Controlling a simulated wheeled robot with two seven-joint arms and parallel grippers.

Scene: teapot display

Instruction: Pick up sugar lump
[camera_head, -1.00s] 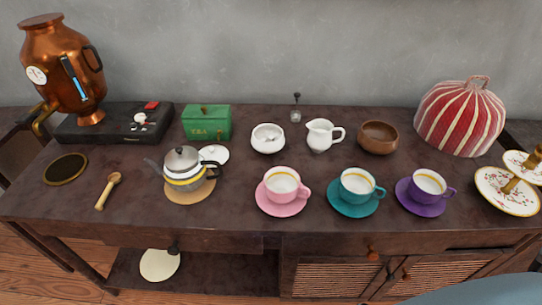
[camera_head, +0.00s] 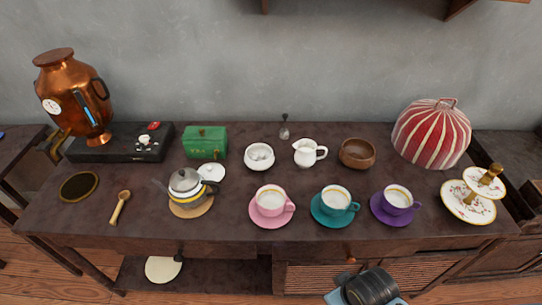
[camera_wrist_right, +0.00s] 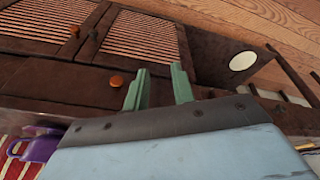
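I cannot make out a separate sugar lump in any view. A small white bowl (camera_head: 260,156) stands at the middle back of the table in the head view, with pale contents too small to tell apart. My right gripper (camera_wrist_right: 160,70) shows in the right wrist view with two green fingers apart and nothing between them. It is in front of the cabinet's slatted doors, away from the bowl. Part of my arm shows at the bottom of the head view. My left gripper is in no view.
Around the bowl stand a green tea box (camera_head: 205,142), a white jug (camera_head: 308,153), a wooden bowl (camera_head: 357,153) and a pink cup (camera_head: 271,200). Teal (camera_head: 336,202) and purple (camera_head: 395,203) cups stand right of the pink one. A teapot (camera_head: 186,188) is at left.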

